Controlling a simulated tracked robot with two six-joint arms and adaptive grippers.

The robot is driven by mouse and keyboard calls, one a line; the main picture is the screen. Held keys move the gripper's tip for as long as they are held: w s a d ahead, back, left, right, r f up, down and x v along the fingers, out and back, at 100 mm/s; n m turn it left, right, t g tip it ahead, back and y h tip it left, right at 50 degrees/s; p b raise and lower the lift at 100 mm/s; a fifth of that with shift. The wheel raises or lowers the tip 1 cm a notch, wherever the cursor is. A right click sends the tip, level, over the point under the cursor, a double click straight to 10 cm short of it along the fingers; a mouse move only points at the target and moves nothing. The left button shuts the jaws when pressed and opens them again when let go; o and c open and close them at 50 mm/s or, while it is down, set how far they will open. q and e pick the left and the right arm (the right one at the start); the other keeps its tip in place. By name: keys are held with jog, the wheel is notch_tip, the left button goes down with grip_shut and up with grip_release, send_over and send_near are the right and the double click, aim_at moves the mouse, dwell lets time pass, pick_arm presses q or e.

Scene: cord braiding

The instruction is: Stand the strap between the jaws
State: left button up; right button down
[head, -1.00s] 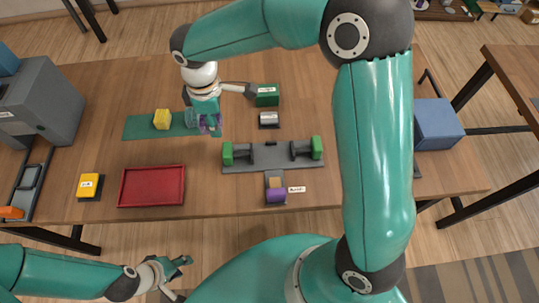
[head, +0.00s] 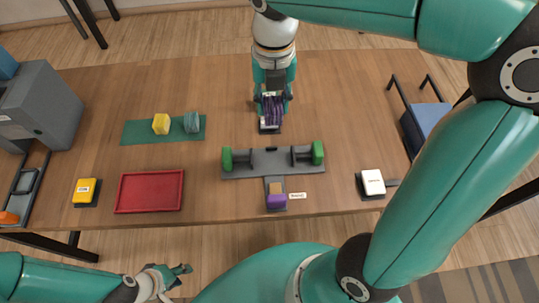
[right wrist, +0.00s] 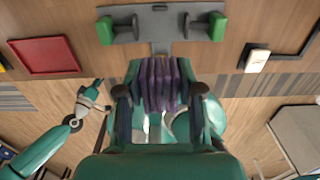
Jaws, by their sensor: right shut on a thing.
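The strap is a purple, ribbed bundle (head: 272,108). My right gripper (head: 272,100) is shut on it, above the far side of the table behind the grey fixture. In the right wrist view the strap (right wrist: 158,82) hangs between the two fingers. The grey fixture (head: 272,171) has two uprights with a green pad (head: 227,159) at the left end and another (head: 318,153) at the right. The space between its uprights is empty. My left gripper (head: 180,282) is open and empty, off the table's front edge.
A yellow block (head: 161,124) and a teal roll (head: 192,122) are on a green mat (head: 140,131). A red tray (head: 150,205), a yellow-topped button (head: 85,189), a purple block (head: 277,201) and a white-topped button (head: 372,181) are near the front. A grey machine (head: 40,105) stands left.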

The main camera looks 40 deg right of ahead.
jog(key=b, duration=0.1)
send_over(271, 157)
notch_tip(271, 157, down, 14)
jog(key=shift+d+f, duration=0.1)
jog(key=shift+f, duration=0.05)
jog(key=shift+f+b, duration=0.4)
jog(key=shift+f, duration=1.75)
jog(key=shift+f, duration=0.1)
jog(key=c, duration=0.7)
grip_release()
notch_tip(271, 157, up, 12)
jog(key=shift+r+p, duration=0.15)
jog(key=shift+p, duration=0.55)
